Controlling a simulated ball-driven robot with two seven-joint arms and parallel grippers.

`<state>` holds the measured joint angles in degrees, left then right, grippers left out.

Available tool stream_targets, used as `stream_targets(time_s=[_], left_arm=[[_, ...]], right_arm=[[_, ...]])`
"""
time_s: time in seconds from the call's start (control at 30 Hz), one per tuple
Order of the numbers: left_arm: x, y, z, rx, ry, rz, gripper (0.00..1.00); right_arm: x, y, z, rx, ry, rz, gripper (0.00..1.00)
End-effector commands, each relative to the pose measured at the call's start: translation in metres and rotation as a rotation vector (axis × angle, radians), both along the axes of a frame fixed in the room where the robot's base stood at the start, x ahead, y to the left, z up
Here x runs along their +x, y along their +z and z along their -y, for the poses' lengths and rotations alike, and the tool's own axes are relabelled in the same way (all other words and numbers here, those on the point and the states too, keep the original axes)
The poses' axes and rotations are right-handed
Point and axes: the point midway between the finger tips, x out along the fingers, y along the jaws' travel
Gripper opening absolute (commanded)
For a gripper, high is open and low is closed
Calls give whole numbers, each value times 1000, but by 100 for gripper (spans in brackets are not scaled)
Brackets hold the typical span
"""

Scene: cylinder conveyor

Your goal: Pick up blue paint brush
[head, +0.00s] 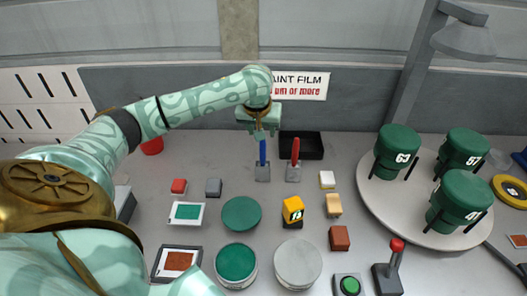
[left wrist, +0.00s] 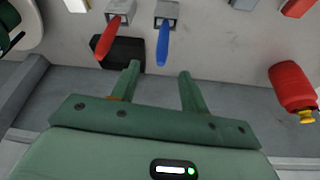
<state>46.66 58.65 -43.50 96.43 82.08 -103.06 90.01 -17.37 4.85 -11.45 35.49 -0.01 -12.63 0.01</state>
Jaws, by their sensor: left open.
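The blue paint brush (head: 263,152) stands handle up in a small grey block (head: 262,173) at the back middle of the table. It also shows in the left wrist view (left wrist: 163,46). My left gripper (head: 264,132) is open above the brush, near the top of its handle. In the left wrist view its two fingertips (left wrist: 160,68) lie either side of the handle's end, with gaps on both sides. I cannot tell how far apart they are in depth. My right gripper is not in view.
A red brush (head: 295,152) stands close on the right in its own grey block. A black tray (head: 313,146) lies behind it. Small blocks, paint lids and tins fill the table in front. A round turntable (head: 399,222) with green containers stands on the right.

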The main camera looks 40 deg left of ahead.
Motion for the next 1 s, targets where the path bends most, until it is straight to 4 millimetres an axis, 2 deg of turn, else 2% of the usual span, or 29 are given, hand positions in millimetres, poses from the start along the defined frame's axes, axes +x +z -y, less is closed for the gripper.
stream_targets(time_s=[0.03,0.1,0.43,0.67,0.93,1.0], left_arm=[[4,-18,-2,-1,2,-4,45],[8,-30,-5,0,1,-4,45],[18,-54,-12,2,0,-1,45],[28,-92,-21,1,0,-3,45],[30,-93,-23,3,-2,1,45],[30,-92,-23,3,-2,1,26]], right_arm=[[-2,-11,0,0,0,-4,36],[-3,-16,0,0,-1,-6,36],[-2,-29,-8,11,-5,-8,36],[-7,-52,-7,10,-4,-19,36],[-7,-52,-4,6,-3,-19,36],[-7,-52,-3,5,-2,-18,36]])
